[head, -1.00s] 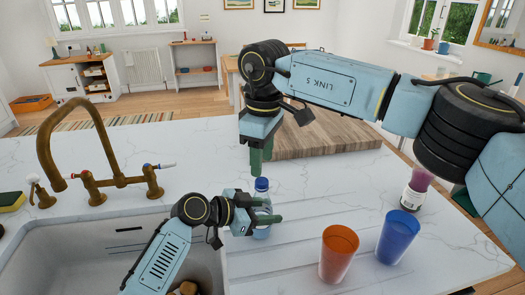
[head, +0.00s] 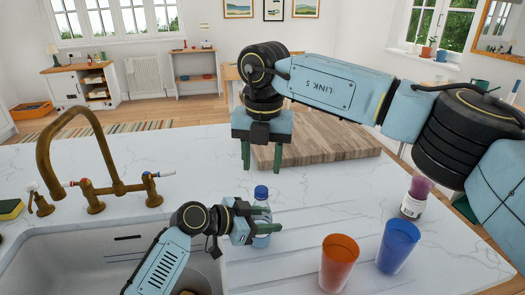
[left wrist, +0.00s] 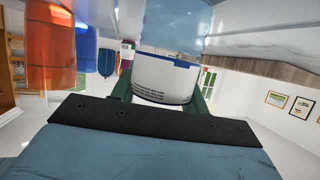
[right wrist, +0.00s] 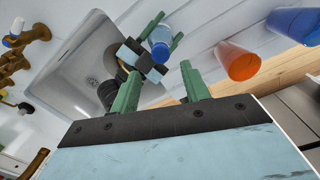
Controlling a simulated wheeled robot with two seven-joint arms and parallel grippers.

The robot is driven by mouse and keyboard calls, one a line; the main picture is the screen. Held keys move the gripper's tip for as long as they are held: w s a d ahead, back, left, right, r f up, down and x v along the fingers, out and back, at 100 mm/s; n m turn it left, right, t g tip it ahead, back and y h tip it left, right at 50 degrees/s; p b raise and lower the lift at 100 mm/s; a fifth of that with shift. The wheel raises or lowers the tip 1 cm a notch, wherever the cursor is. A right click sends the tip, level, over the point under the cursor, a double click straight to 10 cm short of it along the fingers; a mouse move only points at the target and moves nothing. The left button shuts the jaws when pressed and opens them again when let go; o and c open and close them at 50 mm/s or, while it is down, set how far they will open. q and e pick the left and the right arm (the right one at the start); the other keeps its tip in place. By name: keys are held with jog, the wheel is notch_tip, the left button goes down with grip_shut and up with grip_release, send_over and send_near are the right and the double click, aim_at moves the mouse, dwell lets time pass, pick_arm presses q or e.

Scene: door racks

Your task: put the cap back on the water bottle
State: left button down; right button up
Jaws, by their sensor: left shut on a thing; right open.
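The water bottle (head: 262,214) stands upright on the counter beside the sink. Its blue cap (head: 261,191) sits on its top, and the right wrist view shows the cap (right wrist: 160,50) from above. I cannot tell whether it is screwed tight. My left gripper (head: 270,220) is shut around the bottle's body from the left. The left wrist view shows the white label (left wrist: 163,80) between its fingers. My right gripper (head: 262,170) points down, open and empty, above and slightly behind the cap, with both fingers clear of it.
An orange cup (head: 339,262) and a blue cup (head: 397,246) stand to the right of the bottle. A jar with a pink top (head: 414,197) is farther right. A wooden board (head: 330,145) lies behind. The sink (head: 90,262) and brass tap (head: 95,188) are at left.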

aim_at(261, 189)
jog(key=n, duration=0.3)
jog(key=shift+r+n, duration=0.15)
jog(key=shift+n, duration=0.25)
jog(key=n, duration=0.5)
jog(key=shift+r+n, duration=0.15)
jog(key=shift+n, duration=0.15)
jog(key=n, duration=0.3)
jog(key=shift+r+n, duration=0.1)
jog(key=shift+n, duration=0.2)
jog(key=n, duration=0.3)
jog(key=shift+r+n, duration=0.15)
jog(key=shift+n, duration=0.25)
jog(key=n, duration=0.7)
jog(key=shift+r, duration=0.2)
jog(key=n, duration=0.3)
jog(key=shift+r+n, duration=0.1)
jog(key=shift+n, duration=0.2)
jog(key=n, duration=0.3)
jog(key=shift+r+n, duration=0.1)
jog(key=shift+n, duration=0.3)
jog(key=shift+f, duration=4)
